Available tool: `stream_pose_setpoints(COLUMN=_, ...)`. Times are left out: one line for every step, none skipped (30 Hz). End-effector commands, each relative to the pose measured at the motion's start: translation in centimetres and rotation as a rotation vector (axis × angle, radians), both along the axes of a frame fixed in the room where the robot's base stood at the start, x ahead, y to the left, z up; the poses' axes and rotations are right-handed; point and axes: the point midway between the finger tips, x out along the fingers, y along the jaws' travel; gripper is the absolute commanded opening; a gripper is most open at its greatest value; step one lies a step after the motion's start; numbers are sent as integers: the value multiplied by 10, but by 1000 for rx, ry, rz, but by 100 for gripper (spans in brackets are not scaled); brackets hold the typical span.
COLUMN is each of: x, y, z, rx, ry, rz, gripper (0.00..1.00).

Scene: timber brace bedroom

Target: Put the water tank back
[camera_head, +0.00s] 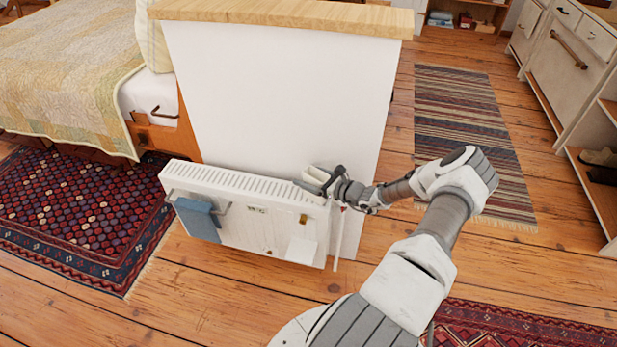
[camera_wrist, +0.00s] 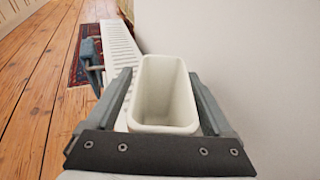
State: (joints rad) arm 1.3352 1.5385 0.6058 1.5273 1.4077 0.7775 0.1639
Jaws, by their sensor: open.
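The water tank (camera_wrist: 160,129) is a small cream-white open-topped container, and it looks empty in the wrist view. In the head view the tank (camera_head: 314,175) is at the right end of the white radiator's top (camera_head: 240,182), beside the white partition. My gripper (camera_wrist: 160,80) is open, with one finger on each side of the tank. I cannot tell whether either finger touches it. In the head view my gripper (camera_head: 320,180) reaches in from the right. The tank's underside is hidden, so I cannot tell whether it rests on the radiator or hangs at it.
A blue cloth (camera_head: 198,219) hangs on a rail on the radiator's front. The white partition (camera_head: 275,105) with a wooden top stands close behind. A bed (camera_head: 65,60) is at the left.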

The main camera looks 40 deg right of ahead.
Motion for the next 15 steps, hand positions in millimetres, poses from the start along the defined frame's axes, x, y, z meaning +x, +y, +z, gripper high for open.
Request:
stream_pose_setpoints(x=-6, y=-3, z=3, rx=-1, ry=1, rz=-2, gripper=86)
stream_pose_setpoints(x=-10, y=-5, z=4, rx=-1, ry=1, rz=-3, gripper=86)
stream_pose_setpoints(x=-17, y=-8, z=7, rx=-1, ry=0, rz=-4, gripper=86)
stream_pose_setpoints(x=-22, y=-9, z=8, rx=-1, ry=1, rz=-3, gripper=86)
stream_pose_setpoints(x=-28, y=-11, z=9, rx=-1, ry=2, rz=-3, gripper=86)
stream_pose_setpoints(x=-37, y=-14, z=11, rx=-1, ry=1, rz=-4, gripper=86)
stream_pose_setpoints(x=-43, y=-16, z=13, rx=-1, ry=1, rz=-4, gripper=86)
stream_pose_setpoints(x=-50, y=-18, z=14, rx=-1, ry=2, rz=-4, gripper=86)
stream_pose_setpoints(x=-58, y=-20, z=15, rx=0, ry=2, rz=-3, gripper=86)
stream_pose_setpoints(x=-64, y=-22, z=17, rx=-1, ry=1, rz=-2, gripper=86)
stream_pose_setpoints(x=-70, y=-24, z=18, rx=-2, ry=0, rz=-3, gripper=86)
stream_pose_setpoints(x=-78, y=-27, z=19, rx=-1, ry=2, rz=-4, gripper=86)
stream_pose_setpoints(x=-83, y=-28, z=20, rx=-1, ry=1, rz=-2, gripper=86)
stream_pose_setpoints(x=-87, y=-29, z=21, rx=0, ry=1, rz=-1, gripper=86)
stream_pose_setpoints(x=-93, y=-31, z=22, rx=0, ry=1, rz=-1, gripper=86)
